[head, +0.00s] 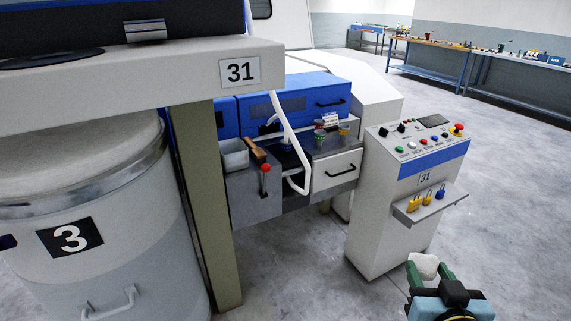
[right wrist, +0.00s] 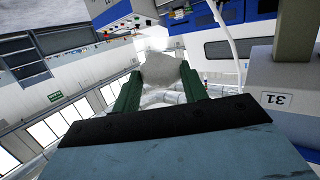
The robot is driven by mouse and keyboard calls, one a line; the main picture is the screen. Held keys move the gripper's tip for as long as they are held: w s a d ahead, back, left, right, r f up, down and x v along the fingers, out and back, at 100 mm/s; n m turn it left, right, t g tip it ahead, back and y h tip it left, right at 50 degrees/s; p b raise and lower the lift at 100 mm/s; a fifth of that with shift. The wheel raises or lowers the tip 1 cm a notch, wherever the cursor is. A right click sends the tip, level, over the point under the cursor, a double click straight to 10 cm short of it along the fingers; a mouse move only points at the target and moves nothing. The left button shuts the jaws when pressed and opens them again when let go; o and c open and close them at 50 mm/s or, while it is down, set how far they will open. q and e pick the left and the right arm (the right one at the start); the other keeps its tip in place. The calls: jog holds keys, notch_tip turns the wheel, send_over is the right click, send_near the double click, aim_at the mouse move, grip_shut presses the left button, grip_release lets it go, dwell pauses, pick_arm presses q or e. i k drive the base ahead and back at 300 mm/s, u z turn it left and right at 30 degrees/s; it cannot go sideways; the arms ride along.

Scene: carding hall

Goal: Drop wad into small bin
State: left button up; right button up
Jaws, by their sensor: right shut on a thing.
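My right gripper (head: 430,274) is at the lower right of the head view, in front of the control cabinet. It is shut on a whitish wad (head: 424,264), held between its green fingertips. The right wrist view shows the wad (right wrist: 162,72) between the fingers (right wrist: 160,88). A small grey open bin (head: 235,160) sits on the machine's ledge, left of a wooden-handled brush. The wad is well apart from the bin, to its right and nearer to me. My left gripper is not in view.
A control cabinet (head: 408,202) with buttons and a shelf of padlocks stands between the gripper and the machine. A white hose (head: 290,140) and a red-knobbed lever (head: 264,170) are close right of the bin. A large can marked 3 (head: 130,250) and a post (head: 212,205) stand left. Open floor lies right.

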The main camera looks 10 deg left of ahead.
aim_at(238, 170)
jog(key=z, duration=0.55)
jog(key=i, duration=1.9)
jog(key=u, duration=1.85)
jog(key=i, duration=0.65)
jog(key=u, duration=0.6)
